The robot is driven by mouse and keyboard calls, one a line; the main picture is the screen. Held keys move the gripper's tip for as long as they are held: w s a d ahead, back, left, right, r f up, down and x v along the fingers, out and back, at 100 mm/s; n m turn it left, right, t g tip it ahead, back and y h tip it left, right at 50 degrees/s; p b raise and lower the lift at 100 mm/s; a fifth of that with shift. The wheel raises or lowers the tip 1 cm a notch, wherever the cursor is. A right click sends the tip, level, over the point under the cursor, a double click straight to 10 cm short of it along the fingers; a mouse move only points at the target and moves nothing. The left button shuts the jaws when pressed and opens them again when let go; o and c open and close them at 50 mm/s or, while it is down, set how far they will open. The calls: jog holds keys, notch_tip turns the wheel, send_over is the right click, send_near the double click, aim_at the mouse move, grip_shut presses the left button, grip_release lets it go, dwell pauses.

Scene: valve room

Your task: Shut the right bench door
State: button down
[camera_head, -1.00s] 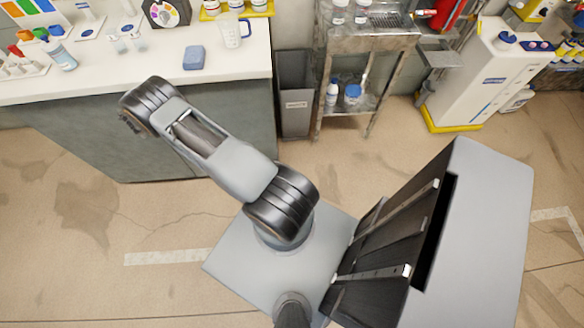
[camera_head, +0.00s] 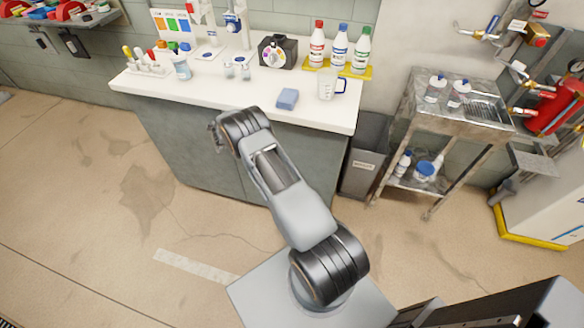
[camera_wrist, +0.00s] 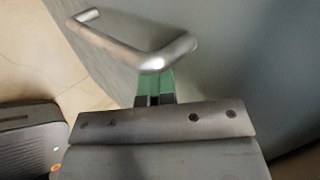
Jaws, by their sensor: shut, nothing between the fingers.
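The bench (camera_head: 230,88) has a white top and a grey-green front. Its right front part (camera_head: 318,160) is partly behind my arm in the head view, and I cannot tell there how far the right door stands open. In the wrist view a grey-green panel (camera_wrist: 225,65) carries a bent metal bar handle (camera_wrist: 118,40). My gripper (camera_wrist: 154,88) is shut and empty, its green fingers close together just in front of the handle's near bend. I cannot tell whether they touch it. In the head view the fingers are hidden by my arm.
A grey bin (camera_head: 362,160) stands at the bench's right end, beside a metal cart (camera_head: 470,122) with bottles. A blue sponge (camera_head: 287,99) and a measuring jug (camera_head: 327,84) are on the bench top. The floor (camera_head: 80,190) left of my base is clear.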

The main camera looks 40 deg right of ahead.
jog(key=shift+w+d+r, duration=0.3)
jog(key=shift+r, duration=0.2)
jog(key=s+a+r, duration=0.5)
jog(key=s+a, duration=0.2)
jog(key=a, duration=0.2)
jog(key=shift+s+a+r+b, duration=0.3)
jog(key=shift+s+r, duration=0.05)
jog(key=shift+r, duration=0.05)
